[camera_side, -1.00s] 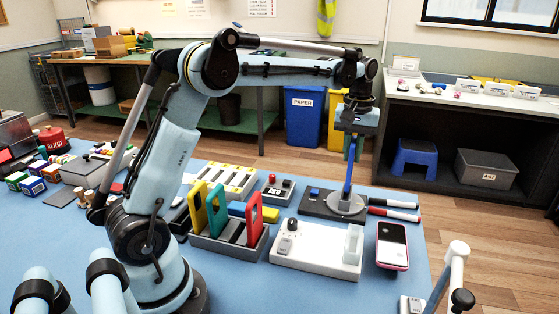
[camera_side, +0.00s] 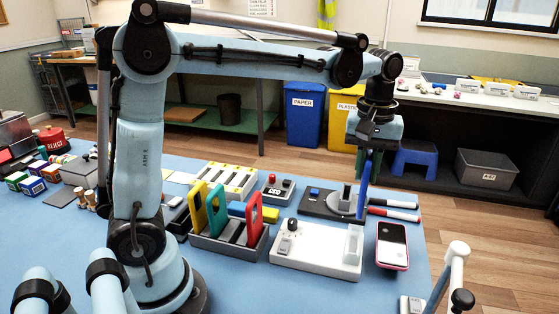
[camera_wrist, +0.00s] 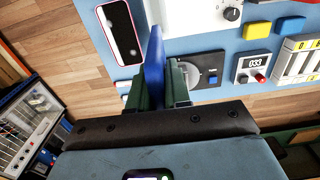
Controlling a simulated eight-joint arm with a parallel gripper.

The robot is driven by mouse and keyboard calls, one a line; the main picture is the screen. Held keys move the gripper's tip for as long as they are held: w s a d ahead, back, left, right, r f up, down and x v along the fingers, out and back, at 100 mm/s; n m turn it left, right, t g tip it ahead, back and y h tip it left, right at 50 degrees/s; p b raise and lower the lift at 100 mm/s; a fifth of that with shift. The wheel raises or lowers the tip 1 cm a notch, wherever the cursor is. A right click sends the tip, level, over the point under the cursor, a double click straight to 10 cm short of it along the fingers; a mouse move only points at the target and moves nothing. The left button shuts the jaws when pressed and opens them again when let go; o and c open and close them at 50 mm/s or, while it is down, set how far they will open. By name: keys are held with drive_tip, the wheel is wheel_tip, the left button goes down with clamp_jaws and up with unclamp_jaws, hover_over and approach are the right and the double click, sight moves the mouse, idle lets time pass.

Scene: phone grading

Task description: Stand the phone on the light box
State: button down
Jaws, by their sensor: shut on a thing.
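The phone (camera_side: 392,246), dark-screened with a pink rim, lies face up on the blue mat, right of the white box. It also shows in the wrist view (camera_wrist: 121,32). The white box (camera_side: 300,258), which I take for the light box, has a dark knob and a pale upright holder (camera_side: 354,243) at its right end. My gripper (camera_side: 370,148) is shut on a flat blue piece (camera_side: 364,185), which hangs upright, nearly edge-on, beside the grey disc device (camera_side: 330,204). In the wrist view the blue piece (camera_wrist: 155,60) sticks out from the jaws, beside the phone.
A grey rack (camera_side: 228,243) holds upright yellow, green and red frames left of the white box. A small counter (camera_side: 278,190) and red and black markers (camera_side: 395,212) lie behind. A pale post (camera_side: 455,265) stands at front right. Bare mat lies before the white box.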

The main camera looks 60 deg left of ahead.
sight(368, 164)
drive_tip(key=shift+s+d+r, duration=0.2)
drive_tip(key=shift+s+d, duration=0.95)
drive_tip(key=shift+s, duration=0.05)
drive_tip(key=shift+s+d+f, duration=0.15)
drive_tip(key=shift+f, duration=0.65)
drive_tip(key=shift+s+d+f, duration=0.1)
drive_tip(key=shift+s+f, duration=0.05)
drive_tip(key=shift+f, duration=0.65)
drive_tip(key=shift+f, duration=0.4)
drive_tip(key=shift+f, duration=0.6)
drive_tip(key=shift+f, duration=0.15)
drive_tip(key=shift+f, duration=0.35)
drive_tip(key=shift+f, duration=0.25)
drive_tip(key=shift+f, duration=0.25)
